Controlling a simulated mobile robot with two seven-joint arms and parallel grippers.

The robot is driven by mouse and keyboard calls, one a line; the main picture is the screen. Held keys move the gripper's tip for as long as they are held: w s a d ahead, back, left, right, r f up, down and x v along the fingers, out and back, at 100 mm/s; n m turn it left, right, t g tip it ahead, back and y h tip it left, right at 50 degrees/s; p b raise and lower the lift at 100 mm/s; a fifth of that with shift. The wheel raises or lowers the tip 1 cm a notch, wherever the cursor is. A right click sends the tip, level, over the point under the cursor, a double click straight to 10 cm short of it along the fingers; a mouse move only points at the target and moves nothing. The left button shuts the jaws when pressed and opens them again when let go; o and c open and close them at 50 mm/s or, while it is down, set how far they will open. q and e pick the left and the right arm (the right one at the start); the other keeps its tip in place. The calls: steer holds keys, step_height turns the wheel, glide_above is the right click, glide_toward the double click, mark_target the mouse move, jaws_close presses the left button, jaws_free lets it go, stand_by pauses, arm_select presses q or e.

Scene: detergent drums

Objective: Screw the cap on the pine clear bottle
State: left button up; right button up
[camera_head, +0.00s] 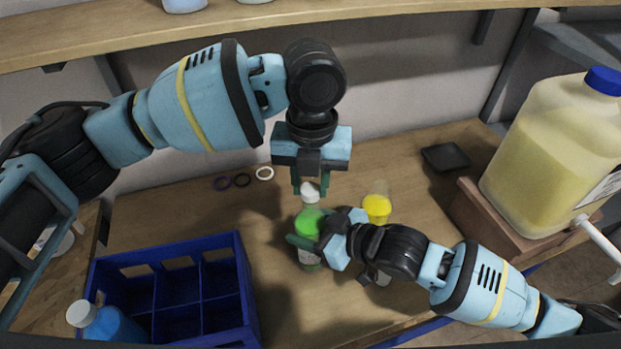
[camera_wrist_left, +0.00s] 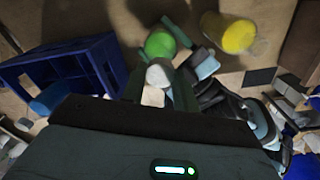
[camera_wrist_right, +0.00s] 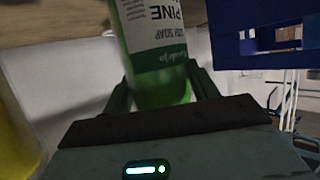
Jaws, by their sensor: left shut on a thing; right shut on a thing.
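The pine bottle (camera_head: 309,222) is a small clear bottle with green contents. It stands upright on the table; its label, reading PINE, shows upside down in the right wrist view (camera_wrist_right: 158,50). My right gripper (camera_head: 306,243) is shut around its body from the right. The white cap (camera_head: 310,192) is in my left gripper (camera_head: 310,184), which points down and is shut on it. The cap is just above the bottle's top; I cannot tell whether they touch. In the left wrist view the cap (camera_wrist_left: 159,74) lies beside the green of the bottle (camera_wrist_left: 160,45).
A bottle with yellow contents (camera_head: 377,208) stands right of the pine bottle. A blue crate (camera_head: 243,290) with a blue bottle (camera_head: 112,325) is front left. Several rings (camera_head: 242,180) lie at the back. A large yellowish drum (camera_head: 550,150) stands on a wooden block (camera_head: 490,222) at right.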

arm_select(q)
steer(key=shift+f, duration=0.15)
steer(key=shift+f, duration=0.75)
steer(key=shift+f, duration=0.55)
arm_select(e)
jaws_close()
arm_select(q)
steer(key=m, duration=1.3)
steer(key=o, duration=0.9)
